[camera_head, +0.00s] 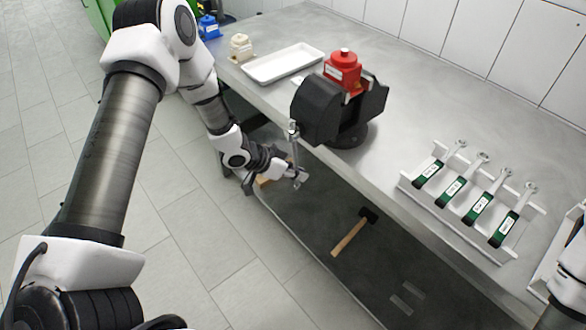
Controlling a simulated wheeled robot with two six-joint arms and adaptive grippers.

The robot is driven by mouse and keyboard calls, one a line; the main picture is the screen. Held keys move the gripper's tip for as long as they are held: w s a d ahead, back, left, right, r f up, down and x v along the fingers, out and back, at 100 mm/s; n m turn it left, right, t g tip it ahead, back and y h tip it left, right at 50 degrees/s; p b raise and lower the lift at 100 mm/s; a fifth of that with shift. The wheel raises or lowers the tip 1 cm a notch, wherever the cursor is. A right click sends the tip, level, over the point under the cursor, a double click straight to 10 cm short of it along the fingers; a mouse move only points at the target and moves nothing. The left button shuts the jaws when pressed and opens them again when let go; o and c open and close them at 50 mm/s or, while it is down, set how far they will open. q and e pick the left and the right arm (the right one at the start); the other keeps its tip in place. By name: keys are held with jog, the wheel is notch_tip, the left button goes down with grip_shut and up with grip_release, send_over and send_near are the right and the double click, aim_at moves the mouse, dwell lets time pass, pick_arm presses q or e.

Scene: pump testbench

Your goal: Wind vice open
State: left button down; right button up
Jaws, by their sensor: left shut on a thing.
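The black vice (319,112) is mounted near the front edge of the grey workbench. A red pump part (343,72) sits upright between its jaws. The vice's metal handle bar (295,150) hangs steeply down from the screw end at the bench's front edge. My left gripper (297,176) is at the lower end of the bar and shut on it. The fingers are small in view and partly hide the bar's end. My right gripper is out of view; only a piece of my right arm shows at the right edge.
A white tray (283,64), a beige part (241,46) and a blue part (209,27) stand at the back left. A rack (413,187) with several green-handled wrenches stands at the right. A hammer (349,237) lies on the lower shelf. Bench space between vice and rack is clear.

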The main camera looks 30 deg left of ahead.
pick_arm(q)
jog(key=shift+w+r, duration=0.3)
jog(key=c, duration=1.2)
grip_release()
jog(key=shift+w+d, duration=0.1)
jog(key=shift+d, duration=0.05)
jog(key=v, duration=1.1)
jog(key=shift+s, duration=0.25)
